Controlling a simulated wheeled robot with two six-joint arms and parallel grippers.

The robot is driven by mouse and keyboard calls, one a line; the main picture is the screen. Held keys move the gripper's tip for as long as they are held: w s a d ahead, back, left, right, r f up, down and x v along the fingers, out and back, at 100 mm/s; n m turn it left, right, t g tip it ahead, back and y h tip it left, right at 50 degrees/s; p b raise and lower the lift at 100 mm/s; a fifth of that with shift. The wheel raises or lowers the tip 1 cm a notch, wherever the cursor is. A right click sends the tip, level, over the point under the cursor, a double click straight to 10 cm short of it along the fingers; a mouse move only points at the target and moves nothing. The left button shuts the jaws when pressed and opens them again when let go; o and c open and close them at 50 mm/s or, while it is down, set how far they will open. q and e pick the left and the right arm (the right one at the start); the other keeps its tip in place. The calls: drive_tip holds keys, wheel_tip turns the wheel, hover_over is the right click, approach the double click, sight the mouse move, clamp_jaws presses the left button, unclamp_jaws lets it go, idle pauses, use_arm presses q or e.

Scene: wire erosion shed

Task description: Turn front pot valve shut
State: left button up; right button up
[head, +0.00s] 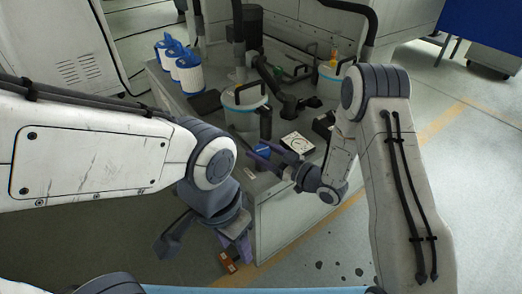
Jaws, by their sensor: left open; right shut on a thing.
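The front pot (244,112) is a pale round vessel with a blue band and a dark looped handle, standing on the bench. A small blue part (257,149), which looks like its valve handle, sits low in front of it.
A second pot (329,82) stands behind right. A white box with a round face (297,143) is right of the right gripper. A black hose (283,98) crosses between the pots. Blue-and-white cylinders (187,74) stand at back left. Floor to the right is clear.

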drive_tip(key=m+t+h, duration=0.2)
drive_tip(key=t+h, duration=0.1)
drive_tip(key=shift+s+a+m, duration=0.1)
drive_tip(key=shift+s+m, duration=0.05)
drive_tip(key=shift+m, duration=0.25)
drive_tip(key=m+t+h+b, duration=0.1)
drive_tip(key=m+t+h, duration=0.1)
drive_tip(key=h, duration=0.1)
drive_tip(key=shift+m+h, duration=0.3)
drive_tip(key=shift+m+t+h+b, duration=0.25)
drive_tip(key=shift+m+t+h, duration=0.3)
drive_tip(key=shift+m+h, duration=0.85)
drive_tip(key=shift+m+t+h+b, duration=0.25)
drive_tip(key=shift+m+t+h, duration=0.45)
drive_tip(key=shift+h, duration=1.2)
drive_tip(key=o, duration=1.4)
drive_tip(key=shift+c, duration=0.2)
